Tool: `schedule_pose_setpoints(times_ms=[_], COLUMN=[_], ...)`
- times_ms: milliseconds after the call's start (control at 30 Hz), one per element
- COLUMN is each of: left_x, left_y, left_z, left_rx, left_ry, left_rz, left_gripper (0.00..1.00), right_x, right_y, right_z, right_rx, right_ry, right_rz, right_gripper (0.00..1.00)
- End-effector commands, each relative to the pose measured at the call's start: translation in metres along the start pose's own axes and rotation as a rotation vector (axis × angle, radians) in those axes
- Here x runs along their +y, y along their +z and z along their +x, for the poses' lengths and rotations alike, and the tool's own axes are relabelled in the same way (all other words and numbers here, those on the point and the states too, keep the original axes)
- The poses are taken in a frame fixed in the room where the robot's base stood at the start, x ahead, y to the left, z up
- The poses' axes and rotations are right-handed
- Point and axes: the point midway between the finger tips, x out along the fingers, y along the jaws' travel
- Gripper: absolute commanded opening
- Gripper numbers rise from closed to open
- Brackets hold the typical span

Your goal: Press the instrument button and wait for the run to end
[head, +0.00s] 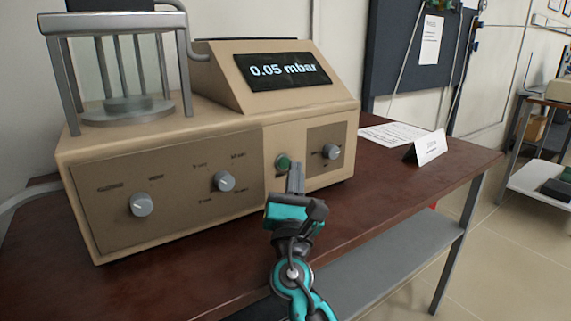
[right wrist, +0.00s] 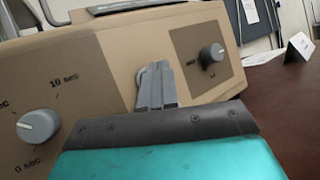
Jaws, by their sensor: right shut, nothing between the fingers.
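The instrument (head: 230,60) is a beige box on a dark red-brown table, with a display (head: 285,71) reading "0.05 mbar". A round green button (head: 283,161) sits on its front between two panels of knobs. My right gripper (head: 296,178) is shut and empty, its fingertips at or just in front of the button's lower right edge. Contact cannot be told. In the right wrist view the shut fingers (right wrist: 156,85) point at the front face and mostly cover a round rim there; the button's green face is hidden. My left gripper is not in view.
Grey knobs (head: 223,181) stick out from the front on both sides of the button. A glass chamber in a metal frame (head: 125,70) stands on top at left. A paper sheet (head: 392,134) and a folded white card (head: 427,148) lie at right. The table front is clear.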

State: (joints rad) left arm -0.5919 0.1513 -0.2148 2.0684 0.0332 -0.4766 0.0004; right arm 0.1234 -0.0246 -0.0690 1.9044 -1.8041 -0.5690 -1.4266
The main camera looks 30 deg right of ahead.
Motion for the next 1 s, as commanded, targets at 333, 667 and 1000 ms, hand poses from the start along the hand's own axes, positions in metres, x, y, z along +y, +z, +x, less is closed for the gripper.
schedule_pose_setpoints(times_ms=[333, 667, 1000], left_x=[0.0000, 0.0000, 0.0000], left_y=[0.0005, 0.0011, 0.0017], left_z=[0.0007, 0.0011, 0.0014], left_rx=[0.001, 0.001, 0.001], left_ry=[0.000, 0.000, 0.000], left_rz=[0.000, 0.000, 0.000], left_gripper=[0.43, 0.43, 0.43], right_x=[0.0018, 0.0045, 0.0052], right_y=[-0.0019, -0.0043, -0.0052], right_z=[0.0024, 0.0060, 0.0071], right_rx=[0.000, 0.000, 0.000], right_ry=[0.000, 0.000, 0.000], right_rz=[0.000, 0.000, 0.000], right_gripper=[0.00, 0.00, 0.00])
